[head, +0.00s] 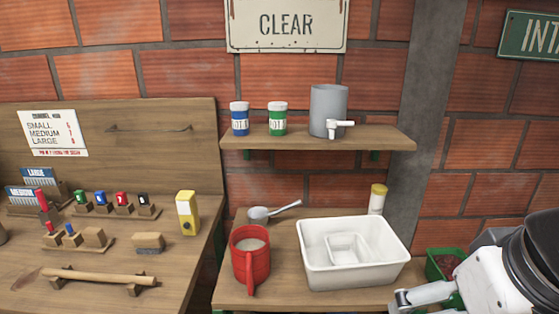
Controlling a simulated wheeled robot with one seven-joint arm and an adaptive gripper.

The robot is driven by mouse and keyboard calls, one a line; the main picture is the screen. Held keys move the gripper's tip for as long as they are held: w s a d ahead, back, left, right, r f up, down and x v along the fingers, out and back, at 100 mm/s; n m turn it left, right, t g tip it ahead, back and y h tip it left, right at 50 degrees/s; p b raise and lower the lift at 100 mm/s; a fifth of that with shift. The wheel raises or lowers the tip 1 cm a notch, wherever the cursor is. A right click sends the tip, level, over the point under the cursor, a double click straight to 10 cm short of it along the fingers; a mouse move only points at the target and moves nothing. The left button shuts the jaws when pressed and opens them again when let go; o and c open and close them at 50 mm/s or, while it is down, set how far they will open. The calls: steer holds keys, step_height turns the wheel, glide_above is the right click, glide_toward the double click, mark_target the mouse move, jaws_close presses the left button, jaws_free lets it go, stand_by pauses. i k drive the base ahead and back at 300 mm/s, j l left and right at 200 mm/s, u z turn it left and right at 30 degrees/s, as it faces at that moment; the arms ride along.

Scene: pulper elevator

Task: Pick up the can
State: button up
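In the head view, a blue can (239,119) and a green can (278,119), both with white lids and pale labels, stand upright on the wooden wall shelf (375,139). A larger grey cylindrical can (328,111) with a white spout or tap stands to their right. I cannot tell which of them the task means. Part of my arm and gripper (424,295) shows at the lower right, beside the white basin and below the shelf, apart from all the cans. Its fingers are only partly seen, so its opening is unclear.
Below the shelf, a counter (283,295) holds a red mug (250,262), a metal scoop (274,211), a white basin (312,268) and a yellow-capped bottle (377,199). A green box (437,268) is at right. The left bench (200,262) carries a yellow container (187,213), brushes and small blocks.

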mark_target(250, 246)
steer(key=i+j+u, duration=0.1)
steer(key=u, duration=0.25)
steer(key=i+u, duration=0.1)
steer(key=u, duration=0.3)
steer(key=i+j+u, duration=0.1)
steer(key=u, duration=0.25)
